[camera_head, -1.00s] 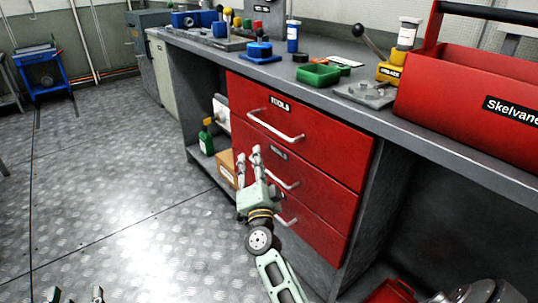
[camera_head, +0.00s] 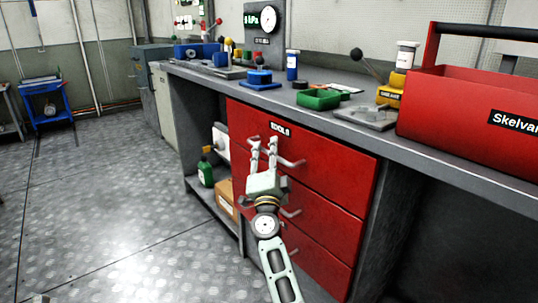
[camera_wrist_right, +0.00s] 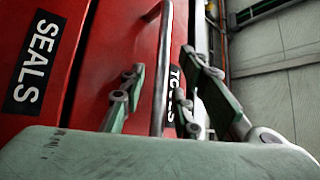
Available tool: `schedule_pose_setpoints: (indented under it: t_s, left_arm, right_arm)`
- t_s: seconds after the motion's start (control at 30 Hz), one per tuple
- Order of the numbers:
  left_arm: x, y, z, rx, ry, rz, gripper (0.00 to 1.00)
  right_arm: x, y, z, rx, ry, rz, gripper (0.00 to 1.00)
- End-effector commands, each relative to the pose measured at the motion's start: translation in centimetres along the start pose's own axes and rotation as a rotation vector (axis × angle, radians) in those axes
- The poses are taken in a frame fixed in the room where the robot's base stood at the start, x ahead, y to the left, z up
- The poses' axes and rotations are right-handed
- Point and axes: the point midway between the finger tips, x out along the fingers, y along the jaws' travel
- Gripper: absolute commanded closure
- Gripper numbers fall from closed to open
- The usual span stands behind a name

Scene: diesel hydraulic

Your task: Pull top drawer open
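The top drawer (camera_head: 335,168) is the uppermost red drawer under the bench, carries a TOOLS label (camera_head: 281,129), and looks closed. Its light bar handle (camera_head: 291,162) is partly covered by my right gripper (camera_head: 264,144). That gripper is open, its two fingers pointing up at the drawer front. In the right wrist view the handle bar (camera_wrist_right: 162,50) runs upright in the gap between the spread fingers (camera_wrist_right: 167,92). No contact with the bar is clear. My left gripper is not in view.
Two more red drawers with handles (camera_head: 318,215) lie below. The bench top (camera_head: 230,82) holds a green tray (camera_head: 318,99), a blue part and a red toolbox (camera_head: 465,110). A shelf with a green bottle (camera_head: 206,173) and a box is at left.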

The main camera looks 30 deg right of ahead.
Motion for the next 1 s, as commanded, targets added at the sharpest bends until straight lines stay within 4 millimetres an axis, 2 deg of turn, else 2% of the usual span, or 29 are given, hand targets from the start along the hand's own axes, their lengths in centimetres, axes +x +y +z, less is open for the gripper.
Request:
schedule_pose_setpoints:
  t_s: [0.13, 0.47, 1.0]
  left_arm:
    - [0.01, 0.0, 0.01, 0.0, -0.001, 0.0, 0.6]
    - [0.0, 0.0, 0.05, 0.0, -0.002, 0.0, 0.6]
    - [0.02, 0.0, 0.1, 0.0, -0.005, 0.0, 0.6]
  right_arm:
    - [-0.01, 0.0, 0.0, 0.0, 0.0, 0.0, 0.71]
    - [-0.04, 0.01, 0.01, -0.001, 0.0, 0.0, 1.0]
    - [-0.07, 0.07, 0.05, -0.003, -0.001, 0.001, 1.0]
